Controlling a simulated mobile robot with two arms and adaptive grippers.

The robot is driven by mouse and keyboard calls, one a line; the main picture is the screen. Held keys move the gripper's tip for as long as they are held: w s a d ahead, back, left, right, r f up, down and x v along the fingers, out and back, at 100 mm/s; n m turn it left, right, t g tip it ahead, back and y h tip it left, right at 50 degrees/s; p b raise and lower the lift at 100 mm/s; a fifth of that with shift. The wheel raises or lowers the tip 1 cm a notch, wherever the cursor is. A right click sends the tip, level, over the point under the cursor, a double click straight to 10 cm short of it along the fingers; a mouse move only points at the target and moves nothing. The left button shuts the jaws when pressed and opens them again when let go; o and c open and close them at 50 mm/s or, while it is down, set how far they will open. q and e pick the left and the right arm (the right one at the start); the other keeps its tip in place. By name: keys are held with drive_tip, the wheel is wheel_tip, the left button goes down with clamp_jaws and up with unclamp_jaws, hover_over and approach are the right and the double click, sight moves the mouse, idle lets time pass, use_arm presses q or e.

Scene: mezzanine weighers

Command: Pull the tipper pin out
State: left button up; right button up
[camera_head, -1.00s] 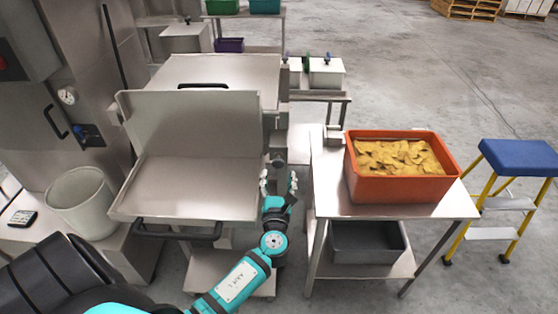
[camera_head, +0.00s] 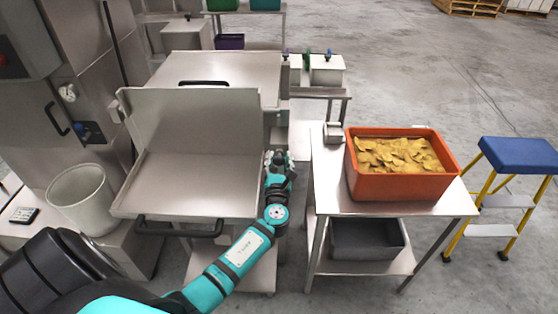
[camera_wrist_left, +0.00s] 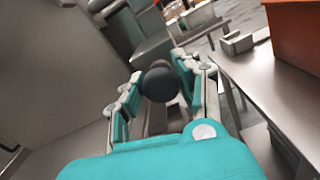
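The tipper (camera_head: 195,185) is a steel tray with a raised back plate and a black front handle, left of centre in the head view. The tipper pin's dark round knob (camera_wrist_left: 161,82) shows in the middle of the left wrist view, at the tray's right side. My left gripper (camera_head: 278,157) reaches forward to that side. Its teal fingers are apart, one on each side of the knob; I cannot tell whether they touch it. The pin's shaft is hidden behind the knob. My right gripper is not in view.
A steel table (camera_head: 322,190) stands close to the right of my left arm, with an orange crate (camera_head: 400,186) of yellow chips on it and a grey bin (camera_head: 366,243) below. A white bucket (camera_head: 80,200) is at left. A blue-topped step stool (camera_head: 520,155) stands far right.

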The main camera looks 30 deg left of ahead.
use_arm(q)
clamp_jaws()
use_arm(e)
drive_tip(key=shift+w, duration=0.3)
